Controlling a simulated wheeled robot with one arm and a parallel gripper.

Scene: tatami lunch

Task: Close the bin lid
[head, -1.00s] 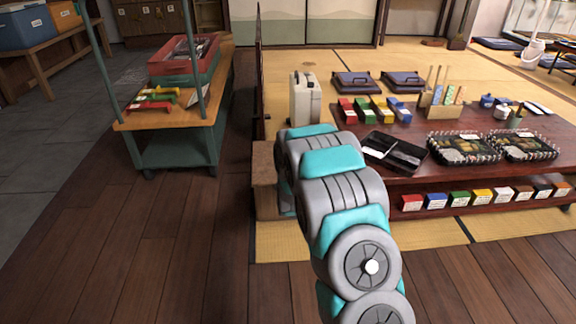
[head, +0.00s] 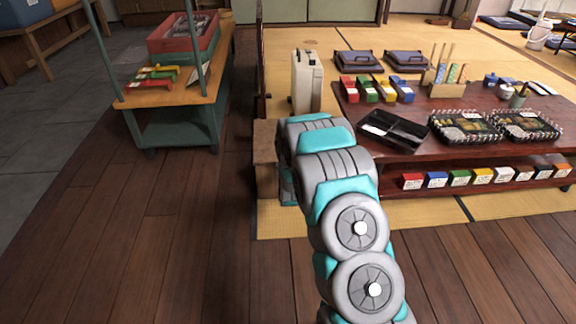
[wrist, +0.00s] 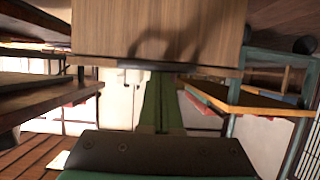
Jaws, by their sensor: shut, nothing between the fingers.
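A light wooden box (head: 265,158) stands on the floor at the near left end of the low table, partly hidden by my arm; it may be the bin. In the wrist view, which looks upside down, a wooden panel (wrist: 160,30) with a dark edge strip fills the top centre, and a shadow falls on it. I cannot tell whether this is the lid or how far it stands open. My gripper (wrist: 160,76) is shut and empty, its green fingers together, tips close to the dark edge; contact is unclear. The head view hides the gripper behind my arm.
The low table (head: 420,140) holds trays and bento boxes, with several coloured boxes on its lower shelf. A cream case (head: 306,82) stands behind my arm. A teal cart (head: 178,130) with a red crate (head: 184,35) is at left. Wooden floor (head: 150,220) between is clear.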

